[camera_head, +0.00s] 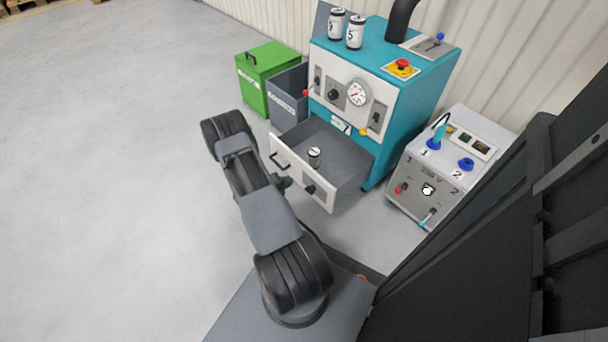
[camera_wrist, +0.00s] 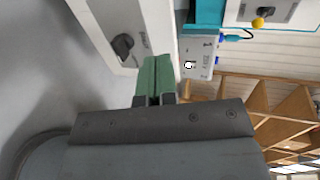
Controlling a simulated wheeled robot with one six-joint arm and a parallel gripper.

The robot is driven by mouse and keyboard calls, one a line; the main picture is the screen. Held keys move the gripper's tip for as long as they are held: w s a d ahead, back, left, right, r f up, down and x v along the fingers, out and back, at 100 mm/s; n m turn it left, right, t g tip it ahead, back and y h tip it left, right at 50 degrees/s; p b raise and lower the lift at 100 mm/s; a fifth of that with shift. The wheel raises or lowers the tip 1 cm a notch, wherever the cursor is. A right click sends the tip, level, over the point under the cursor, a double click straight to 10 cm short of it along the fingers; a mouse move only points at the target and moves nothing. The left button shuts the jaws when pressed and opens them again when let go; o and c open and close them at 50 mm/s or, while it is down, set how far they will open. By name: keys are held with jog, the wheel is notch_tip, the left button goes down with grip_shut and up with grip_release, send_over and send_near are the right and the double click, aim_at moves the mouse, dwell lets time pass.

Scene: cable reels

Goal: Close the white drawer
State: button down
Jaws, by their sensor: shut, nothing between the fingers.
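The white drawer (camera_head: 304,183) is pulled out from the teal machine (camera_head: 404,108) in the head view. It has a black handle at its left and a dark knob on its front, and a small can (camera_head: 314,157) stands inside. In the wrist view the white drawer front (camera_wrist: 112,28) with its dark knob lies just beyond my fingers. My gripper (camera_wrist: 156,66) has green fingers that are shut and empty, close to the drawer front; I cannot tell if they touch it. In the head view my arm hides most of the gripper (camera_head: 286,182).
A green bin (camera_head: 262,72) and a grey bin (camera_head: 287,92) stand left of the machine. A white-grey box with knobs (camera_head: 440,172) stands to its right. Two cans (camera_head: 346,28) are on top of the machine. The floor at left is clear.

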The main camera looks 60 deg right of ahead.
aim_at(309, 170)
jog(key=b+x, duration=0.2)
jog(key=x, duration=0.5)
jog(key=shift+d+r, duration=0.1)
jog(key=shift+r, duration=0.1)
jog(key=shift+s+d+r+b, duration=0.15)
jog(key=shift+d+b, duration=0.1)
jog(key=shift+d, duration=0.15)
jog(key=shift+s+d+b, duration=0.2)
jog(key=shift+d, duration=0.25)
